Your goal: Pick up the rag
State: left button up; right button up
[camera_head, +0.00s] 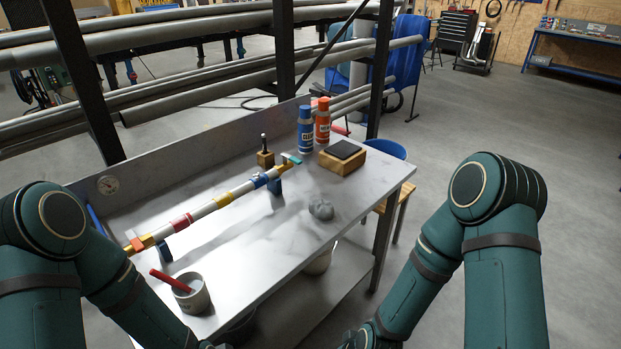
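The rag (321,208) is a small grey crumpled lump on the metal workbench (262,262), near its front right edge. It lies in the open, with nothing touching it. My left arm comes down at the lower left; only a sliver of its end shows at the bottom edge. My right arm is in front of the bench on the right, its end at the bottom edge below the bench top. Both grippers are mostly cut off by the frame, so their fingers are not clear. Both are well apart from the rag.
A striped pipe (229,197) on supports runs along the bench behind the rag. A cup (191,295) with a red-handled tool stands front left. A sanding block (342,158), blue can (305,130) and orange can (322,122) stand at the back right. A stool (398,193) stands beyond.

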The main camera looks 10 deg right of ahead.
aim_at(322, 211)
jog(key=l+u, duration=0.1)
jog(key=u, duration=0.35)
jog(key=l+u, duration=0.1)
jog(key=u, duration=0.35)
jog(key=l+u, duration=0.15)
jog(key=u, duration=0.3)
jog(key=l+u, duration=0.35)
jog(key=k+l+u, duration=0.1)
jog(key=l+u, duration=0.25)
jog(key=l, duration=0.2)
jog(key=k+l+u, duration=0.1)
jog(key=l, duration=0.2)
jog(key=k+l+u, duration=0.1)
jog(key=l, duration=0.25)
jog(key=k+l+u, duration=0.1)
jog(key=k+l, duration=0.1)
jog(key=l, duration=0.1)
